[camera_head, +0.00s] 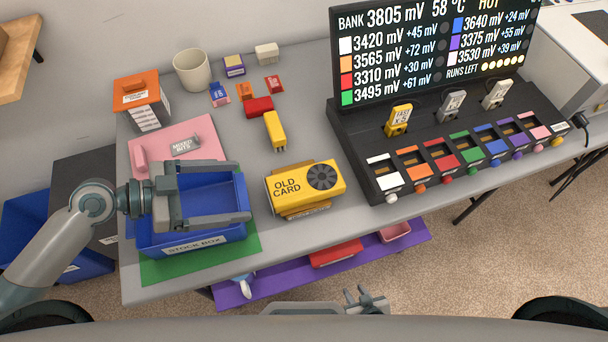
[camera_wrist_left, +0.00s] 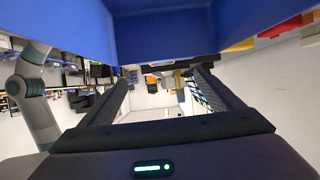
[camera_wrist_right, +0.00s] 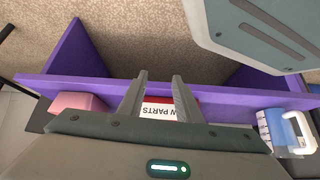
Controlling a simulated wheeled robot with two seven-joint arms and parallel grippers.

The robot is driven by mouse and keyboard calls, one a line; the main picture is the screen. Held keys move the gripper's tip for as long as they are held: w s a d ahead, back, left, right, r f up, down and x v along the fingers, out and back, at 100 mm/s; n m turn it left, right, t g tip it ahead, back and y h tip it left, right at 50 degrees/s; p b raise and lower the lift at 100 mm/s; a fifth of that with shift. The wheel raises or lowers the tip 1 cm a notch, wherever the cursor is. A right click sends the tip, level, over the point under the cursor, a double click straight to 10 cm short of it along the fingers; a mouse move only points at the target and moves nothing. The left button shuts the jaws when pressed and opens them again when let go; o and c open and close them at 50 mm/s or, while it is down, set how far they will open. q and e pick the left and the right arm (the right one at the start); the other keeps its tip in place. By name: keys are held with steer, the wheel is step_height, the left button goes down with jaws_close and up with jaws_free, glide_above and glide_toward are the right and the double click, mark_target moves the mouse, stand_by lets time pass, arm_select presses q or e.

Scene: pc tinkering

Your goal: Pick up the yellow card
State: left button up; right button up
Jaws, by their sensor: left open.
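The yellow card (camera_head: 291,186), marked OLD CARD and with a round black fan, lies on the grey table just right of the blue stock box (camera_head: 193,246). My left gripper (camera_head: 246,191) is open and empty over the stock box, its fingers pointing right toward the card and a short gap from it. In the left wrist view, blue walls of the box (camera_wrist_left: 165,38) fill the top, and the card cannot be made out for sure. My right gripper (camera_wrist_right: 159,78) is low, below the table's front edge, with its fingers apart and nothing between them.
A black bank (camera_head: 362,160) with coloured slots and a screen stands at right. A yellow connector (camera_head: 275,128), a red block (camera_head: 259,106) and a cup (camera_head: 191,71) are behind the card. A purple shelf (camera_head: 395,254) runs under the table. Bare table lies in front of the card.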

arm_select(q)
steer(key=shift+w+r, duration=0.1)
steer(key=shift+r, duration=0.1)
arm_select(e)
steer(key=shift+w+a+r, duration=0.25)
steer(key=shift+w+r, duration=0.1)
steer(key=shift+w, duration=0.3)
arm_select(q)
steer(key=p, duration=0.4)
glide_toward(302, 183)
steer(key=x, duration=0.4)
steer(key=shift+w+d+f, duration=0.1)
steer(key=shift+w+d, duration=0.05)
steer(key=shift+d, duration=0.15)
steer(key=shift+w+d+f, duration=0.1)
steer(key=shift+d+f, duration=0.15)
steer(key=shift+d, duration=0.05)
arm_select(e)
steer(key=s+d+f+g, duration=0.1)
steer(key=s+d+f, duration=0.1)
steer(key=s, duration=0.4)
steer(key=s+d+f+g+h, duration=0.1)
steer(key=s+d+f+g, duration=0.1)
steer(key=s, duration=0.4)
steer(key=shift+d, duration=0.5)
steer(key=shift+s, duration=0.1)
